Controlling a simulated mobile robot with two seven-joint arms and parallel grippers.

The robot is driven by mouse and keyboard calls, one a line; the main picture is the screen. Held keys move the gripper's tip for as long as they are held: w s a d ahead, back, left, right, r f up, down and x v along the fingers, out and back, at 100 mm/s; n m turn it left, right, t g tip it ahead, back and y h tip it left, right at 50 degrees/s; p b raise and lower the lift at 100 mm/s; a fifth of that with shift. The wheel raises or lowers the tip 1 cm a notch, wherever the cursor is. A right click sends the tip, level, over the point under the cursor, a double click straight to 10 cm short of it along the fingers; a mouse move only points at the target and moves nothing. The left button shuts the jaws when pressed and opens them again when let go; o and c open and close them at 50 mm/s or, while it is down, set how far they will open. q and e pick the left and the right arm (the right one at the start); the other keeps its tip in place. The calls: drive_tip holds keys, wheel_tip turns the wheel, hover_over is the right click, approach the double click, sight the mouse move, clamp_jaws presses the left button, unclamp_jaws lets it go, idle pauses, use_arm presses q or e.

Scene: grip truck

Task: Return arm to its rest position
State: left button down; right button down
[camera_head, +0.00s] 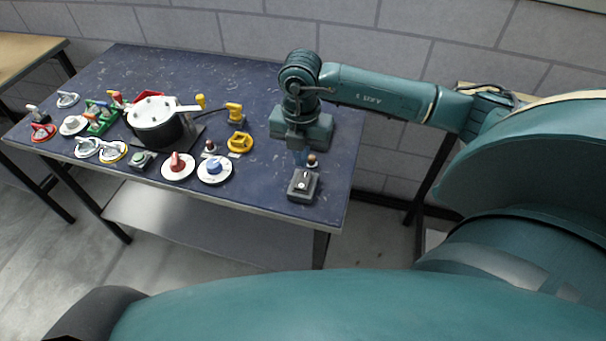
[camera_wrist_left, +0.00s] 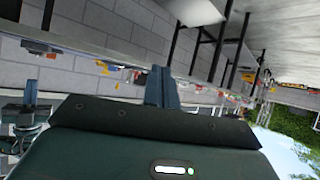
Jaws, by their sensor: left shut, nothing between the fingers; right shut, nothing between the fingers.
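My right arm reaches in from the right in the head view. Its gripper (camera_head: 301,158) points down over the right end of the dark blue table (camera_head: 240,75), just behind a small black switch box (camera_head: 302,187). Its fingers look closed with nothing seen between them. A small brown-topped knob (camera_head: 312,160) stands right beside the fingertips; I cannot tell whether they touch. My left gripper (camera_wrist_left: 161,87) shows only in the left wrist view, where its two fingers are together and empty, away from any surface.
A pot (camera_head: 158,122) stands left of centre on the table. Around it are several knobs, dials and valves, including a red-handled dial (camera_head: 178,166), a blue-knobbed dial (camera_head: 214,169) and a yellow handle (camera_head: 240,142). The table's back right is mostly clear; a wall runs behind.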

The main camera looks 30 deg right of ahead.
idle(0.3)
